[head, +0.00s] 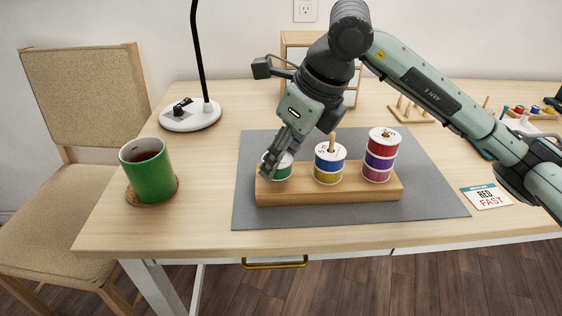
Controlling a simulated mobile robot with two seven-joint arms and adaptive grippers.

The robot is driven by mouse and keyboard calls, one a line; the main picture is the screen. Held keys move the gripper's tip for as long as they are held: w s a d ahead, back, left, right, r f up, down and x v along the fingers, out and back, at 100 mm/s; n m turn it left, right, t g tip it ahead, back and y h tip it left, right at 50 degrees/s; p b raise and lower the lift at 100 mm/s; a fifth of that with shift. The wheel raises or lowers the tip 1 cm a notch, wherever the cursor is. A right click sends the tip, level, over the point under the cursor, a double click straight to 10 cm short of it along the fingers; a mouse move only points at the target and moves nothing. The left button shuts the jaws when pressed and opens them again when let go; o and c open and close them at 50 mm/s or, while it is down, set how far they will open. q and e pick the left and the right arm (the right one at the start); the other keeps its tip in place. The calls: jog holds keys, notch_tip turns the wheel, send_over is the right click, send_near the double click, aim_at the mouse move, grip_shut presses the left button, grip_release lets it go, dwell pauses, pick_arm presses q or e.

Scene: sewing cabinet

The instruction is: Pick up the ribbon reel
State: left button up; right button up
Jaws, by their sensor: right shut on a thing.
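A wooden stand (330,190) on a grey mat (428,191) bears ribbon reels. A green reel (281,173) with a white top is at the left end. My right gripper (271,166) points down from above and is shut on the green reel, covering part of it. Whether the reel touches the stand is hard to tell. A blue reel above a yellow one (328,173) is in the middle, with a wooden peg showing on top. Red, purple and magenta reels (380,158) are stacked at the right. My left gripper is not in view.
A green mug (150,175) of dark drink stands on a coaster at the table's left. A lamp base (190,117) is behind it. A card (487,197) reading "RED FAST" lies at the right. A small drawer cabinet (297,50) and an empty peg rack (411,115) stand behind.

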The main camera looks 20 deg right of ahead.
pick_arm(q)
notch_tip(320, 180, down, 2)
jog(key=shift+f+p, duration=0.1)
jog(key=shift+p, duration=0.3)
pick_arm(e)
notch_tip(320, 180, up, 17)
jog(key=shift+f, duration=0.2)
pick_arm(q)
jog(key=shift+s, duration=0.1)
